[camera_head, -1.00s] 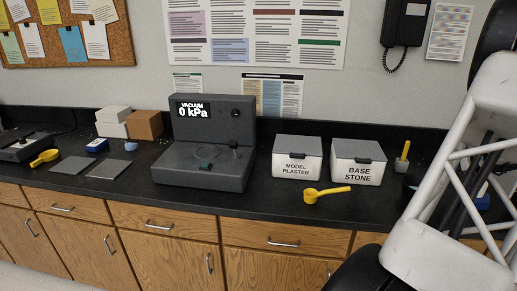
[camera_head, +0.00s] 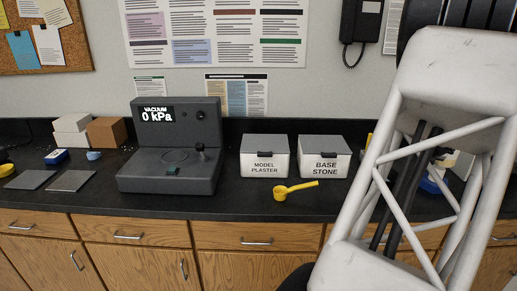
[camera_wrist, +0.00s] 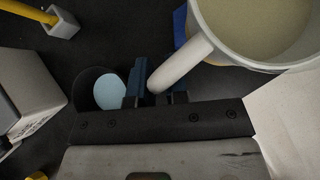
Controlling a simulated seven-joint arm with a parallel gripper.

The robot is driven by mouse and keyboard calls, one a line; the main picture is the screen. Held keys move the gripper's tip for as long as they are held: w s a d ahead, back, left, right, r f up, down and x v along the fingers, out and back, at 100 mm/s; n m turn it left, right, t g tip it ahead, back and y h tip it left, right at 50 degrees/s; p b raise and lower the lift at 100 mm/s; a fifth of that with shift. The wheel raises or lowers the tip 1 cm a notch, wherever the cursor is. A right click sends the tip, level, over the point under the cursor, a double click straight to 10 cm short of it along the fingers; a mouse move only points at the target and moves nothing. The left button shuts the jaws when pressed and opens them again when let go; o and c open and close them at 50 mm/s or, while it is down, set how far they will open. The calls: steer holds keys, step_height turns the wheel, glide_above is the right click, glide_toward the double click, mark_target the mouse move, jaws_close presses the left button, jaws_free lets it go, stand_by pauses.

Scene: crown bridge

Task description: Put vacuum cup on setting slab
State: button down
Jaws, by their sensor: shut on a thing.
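In the wrist view a large white cup (camera_wrist: 215,15) with a pale cream filling fills the upper right. I take it to be the vacuum cup. Its thick white handle (camera_wrist: 182,66) reaches down to my gripper (camera_wrist: 155,90), which is shut on it. In the head view my arm hides the gripper and most of the cup's area. Two flat grey slabs lie side by side on the counter at the left, one at the far left (camera_head: 31,180) and one beside it (camera_head: 72,181). I cannot tell which is the setting slab.
A dark vacuum machine (camera_head: 170,150) reads 0 kPa. Right of it stand a model plaster bin (camera_head: 264,165), a base stone bin (camera_head: 318,165) and a yellow scoop (camera_head: 282,194). In the wrist view a dark bowl (camera_wrist: 84,88) with a pale blue inside sits beside my gripper.

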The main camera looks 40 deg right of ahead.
steer(key=shift+w+a+r+m+g, duration=0.15)
steer(key=shift+w+r+m+g, duration=0.05)
steer(key=shift+r+m+g, duration=0.25)
steer(key=shift+w+r, duration=0.1)
steer(key=shift+r, duration=0.1)
steer(key=shift+w, duration=0.1)
